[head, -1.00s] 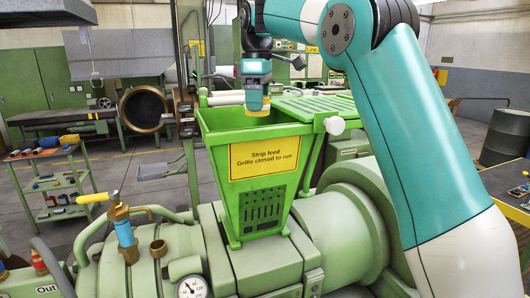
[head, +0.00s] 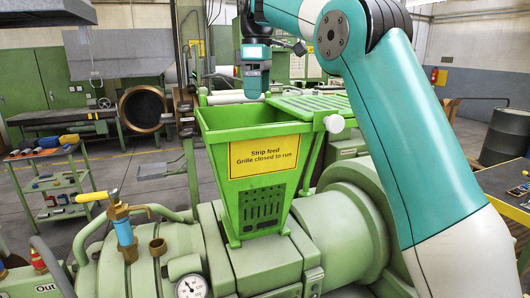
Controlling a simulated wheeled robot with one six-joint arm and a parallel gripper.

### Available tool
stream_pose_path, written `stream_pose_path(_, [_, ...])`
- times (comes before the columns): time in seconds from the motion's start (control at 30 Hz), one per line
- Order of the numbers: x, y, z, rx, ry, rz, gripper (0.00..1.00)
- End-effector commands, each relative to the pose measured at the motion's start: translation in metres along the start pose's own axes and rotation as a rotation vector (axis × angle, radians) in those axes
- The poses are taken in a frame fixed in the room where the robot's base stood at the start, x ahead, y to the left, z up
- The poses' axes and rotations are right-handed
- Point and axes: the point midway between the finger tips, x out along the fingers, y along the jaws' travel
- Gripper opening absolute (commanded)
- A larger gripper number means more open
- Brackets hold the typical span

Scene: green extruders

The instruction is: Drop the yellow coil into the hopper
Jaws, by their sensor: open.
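The green hopper (head: 265,168) stands on the machine, its mouth open at the top and a yellow sign (head: 265,155) on its front. My gripper (head: 252,96) is above the back of the hopper mouth, pointing down. It is open, and nothing shows between its fingers. The yellow coil is not visible; the hopper's front wall hides the lower inside.
The green slotted grille (head: 312,105) lies beside the hopper mouth on the right, with a white knob (head: 334,123) at its front. A tool trolley (head: 52,185) is further left.

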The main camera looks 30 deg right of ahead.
Motion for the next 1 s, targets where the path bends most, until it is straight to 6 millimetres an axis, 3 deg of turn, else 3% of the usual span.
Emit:
stream_pose_path(0.13, [-0.024,0.001,-0.001,0.000,0.002,0.002,0.93])
stream_pose_path(0.4, [-0.044,0.001,0.000,0.000,0.000,0.000,0.93])
stream_pose_path(1.0, [-0.047,0.000,0.000,0.001,-0.001,-0.001,0.93])
